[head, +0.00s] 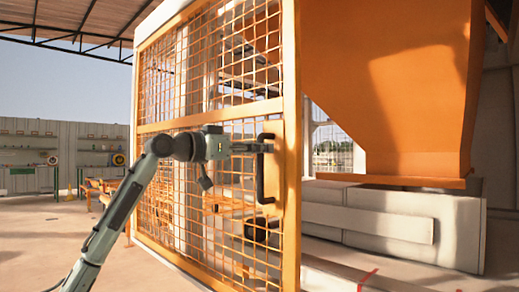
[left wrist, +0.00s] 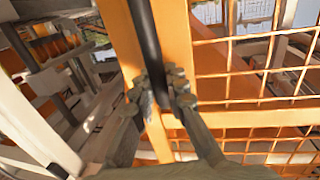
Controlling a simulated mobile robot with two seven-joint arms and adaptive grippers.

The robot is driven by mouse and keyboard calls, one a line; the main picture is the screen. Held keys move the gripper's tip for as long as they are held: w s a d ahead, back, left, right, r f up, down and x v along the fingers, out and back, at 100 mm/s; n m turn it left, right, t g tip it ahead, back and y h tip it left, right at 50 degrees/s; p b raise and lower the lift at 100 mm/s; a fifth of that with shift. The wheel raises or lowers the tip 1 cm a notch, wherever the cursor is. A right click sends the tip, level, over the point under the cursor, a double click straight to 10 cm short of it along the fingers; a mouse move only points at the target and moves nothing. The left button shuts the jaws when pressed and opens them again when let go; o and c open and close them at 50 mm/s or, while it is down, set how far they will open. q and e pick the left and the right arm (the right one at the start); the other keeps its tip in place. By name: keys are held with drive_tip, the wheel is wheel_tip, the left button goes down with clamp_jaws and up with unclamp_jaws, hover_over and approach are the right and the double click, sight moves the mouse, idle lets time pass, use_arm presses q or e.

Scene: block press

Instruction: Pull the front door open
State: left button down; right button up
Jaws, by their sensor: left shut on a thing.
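The front door (head: 291,200) is an orange frame with wire mesh, and it stands partly open, with a gap to the machine at its right. A black vertical handle (head: 262,180) is fixed near its right edge. My left gripper (head: 262,147) is shut on the upper part of the handle. In the left wrist view the fingers (left wrist: 163,97) close around the black handle bar (left wrist: 147,45), in front of the orange door frame (left wrist: 178,30). My right gripper is not in view.
A large orange hopper (head: 385,80) hangs at the right above pale grey blocks (head: 400,225). Shelves (head: 100,150) and an orange table (head: 95,185) stand far left. The floor (head: 50,235) left of the door is clear.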

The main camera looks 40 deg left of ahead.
use_arm(q)
drive_tip(key=shift+a, duration=0.15)
drive_tip(key=c, duration=1.5)
unclamp_jaws()
drive_tip(key=v, duration=1.2)
drive_tip(key=shift+w, duration=0.1)
